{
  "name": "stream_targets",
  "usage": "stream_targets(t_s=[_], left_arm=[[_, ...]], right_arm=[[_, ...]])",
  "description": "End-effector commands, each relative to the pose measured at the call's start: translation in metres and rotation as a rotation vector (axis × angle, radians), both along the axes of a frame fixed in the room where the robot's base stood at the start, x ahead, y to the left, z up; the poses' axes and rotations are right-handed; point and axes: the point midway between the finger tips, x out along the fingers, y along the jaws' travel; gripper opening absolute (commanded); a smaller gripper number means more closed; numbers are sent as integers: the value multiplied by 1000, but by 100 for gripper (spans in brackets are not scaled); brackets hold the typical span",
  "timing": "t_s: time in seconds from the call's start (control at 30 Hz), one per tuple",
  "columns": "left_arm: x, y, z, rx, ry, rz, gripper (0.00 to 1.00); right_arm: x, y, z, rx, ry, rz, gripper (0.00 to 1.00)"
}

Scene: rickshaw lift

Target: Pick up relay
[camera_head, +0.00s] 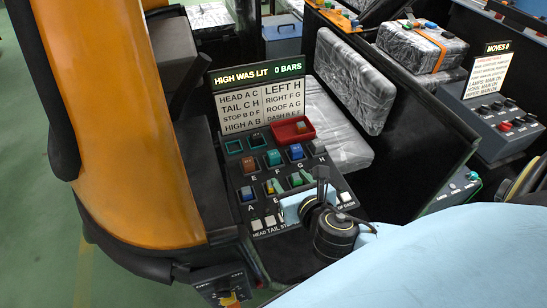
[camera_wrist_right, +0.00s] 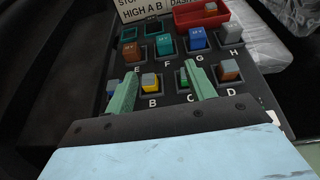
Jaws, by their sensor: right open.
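My right gripper (camera_wrist_right: 162,71) is open and empty over the lower relay row; in the head view it (camera_head: 288,183) hangs over the panel's front half. In the wrist view the yellow relay B (camera_wrist_right: 150,82) and green relay C (camera_wrist_right: 183,78) show between its fingers, C close by the right finger. The brown relay D (camera_wrist_right: 229,70) is right of them. Behind sit brown E (camera_wrist_right: 130,52), teal F (camera_wrist_right: 165,44), blue G (camera_wrist_right: 197,38) and grey H (camera_wrist_right: 230,33). Blue relay A (camera_head: 247,194) is at the left. My left gripper is out of view.
A red tray (camera_head: 276,137) at the panel's back right holds a small relay. Two teal-edged sockets (camera_head: 233,146) beside it look empty. A sign (camera_head: 258,96) reads "HIGH WAS LIT 0 BARS". An orange curved body panel (camera_head: 125,120) stands left; grey plastic-wrapped seats (camera_head: 353,80) lie behind.

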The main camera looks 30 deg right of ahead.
Motion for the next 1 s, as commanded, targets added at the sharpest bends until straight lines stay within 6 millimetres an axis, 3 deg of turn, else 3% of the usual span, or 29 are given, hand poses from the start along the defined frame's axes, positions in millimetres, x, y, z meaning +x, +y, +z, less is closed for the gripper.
stream_targets(t_s=[0.3, 0.57, 0.8, 1.0], left_arm=[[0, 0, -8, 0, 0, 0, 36], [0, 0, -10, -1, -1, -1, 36], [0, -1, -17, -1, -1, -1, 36], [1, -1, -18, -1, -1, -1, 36]], right_arm=[[53, -12, -23, 3, -2, -5, 55], [71, -18, -31, 4, 0, -5, 55], [100, -29, -46, 5, -1, -5, 55], [109, -31, -50, 6, 1, -4, 55]])
